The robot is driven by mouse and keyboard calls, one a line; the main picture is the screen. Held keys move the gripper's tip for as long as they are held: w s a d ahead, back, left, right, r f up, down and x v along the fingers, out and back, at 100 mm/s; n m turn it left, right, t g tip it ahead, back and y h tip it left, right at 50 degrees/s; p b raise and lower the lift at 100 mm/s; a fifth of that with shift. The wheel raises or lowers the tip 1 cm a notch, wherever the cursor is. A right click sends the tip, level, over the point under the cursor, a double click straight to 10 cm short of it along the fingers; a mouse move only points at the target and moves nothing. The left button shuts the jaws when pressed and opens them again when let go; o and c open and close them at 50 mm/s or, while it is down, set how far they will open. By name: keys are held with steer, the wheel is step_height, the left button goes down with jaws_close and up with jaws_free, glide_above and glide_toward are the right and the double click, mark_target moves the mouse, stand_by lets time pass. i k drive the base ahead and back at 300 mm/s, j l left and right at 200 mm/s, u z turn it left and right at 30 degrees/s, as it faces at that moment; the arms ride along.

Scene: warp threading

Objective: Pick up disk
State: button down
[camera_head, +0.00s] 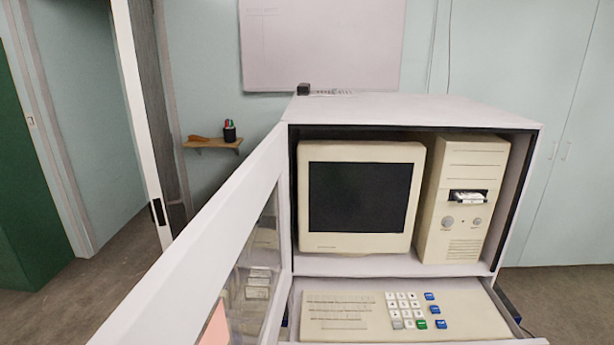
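A small white and grey item, which may be the disk (468,197), sits in the dark drive slot of the beige computer tower (461,165). It seems to stick out a little from the slot, and its details are too small to tell. The tower stands upright at the right inside an open white cabinet (420,107). No part of my gripper shows in this view.
A beige monitor (400,155) stands left of the tower. A keyboard (340,314) lies on a pulled-out shelf below. The cabinet's glazed door (205,252) stands open towards me on the left. A small wall shelf (205,144) holds a pen cup (229,133).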

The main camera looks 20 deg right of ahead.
mark_target(459, 198)
steer(key=z, duration=1.35)
steer(key=l+u, duration=0.3)
steer(key=u, duration=0.15)
steer(key=l+u, duration=0.35)
steer(key=u, duration=0.15)
steer(key=l+u, duration=0.65)
steer(key=u, duration=0.3)
steer(key=k+l+u, duration=0.2)
steer(key=u, duration=0.25)
